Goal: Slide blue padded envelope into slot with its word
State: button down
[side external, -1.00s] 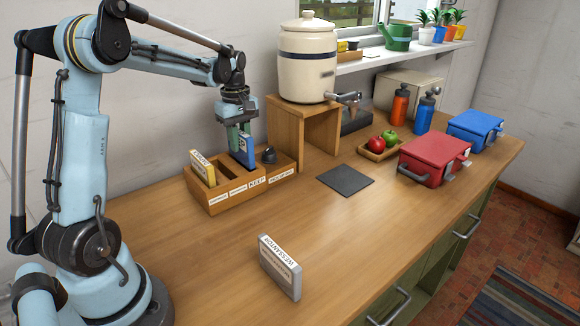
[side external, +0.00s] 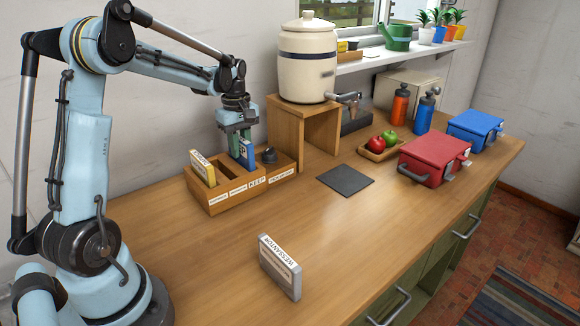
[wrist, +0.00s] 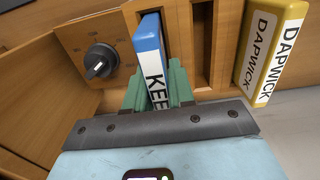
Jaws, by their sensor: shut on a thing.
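The blue padded envelope (side external: 246,153) has a white label band. In the wrist view the envelope (wrist: 149,42) stands on edge, and its label begins "KEE", the rest hidden by my fingers. My gripper (side external: 238,137) is shut on its upper part; the green fingers (wrist: 152,92) clasp both sides. The wooden slotted rack (side external: 225,202) is below, with word labels along its front; one reads "KEEP" (side external: 257,183). The envelope stands upright over the rack's right part, close behind that label. Its lower edge is hidden, so its depth in a slot cannot be told.
A yellow envelope (side external: 203,168) marked "DAPWICK" stands in the rack's left slot. A dark knob (side external: 269,154) sits at the rack's right end. A grey labelled envelope (side external: 281,266) stands alone on the counter. A wooden stand (side external: 315,137) with a crock is to the right.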

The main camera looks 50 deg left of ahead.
jog(key=shift+f, duration=0.9)
jog(key=shift+r, duration=0.15)
jog(key=shift+r, duration=2.05)
jog(key=shift+f, duration=2.15)
jog(key=shift+r, duration=2.15)
jog(key=shift+r, duration=0.2)
dwell(0.4)
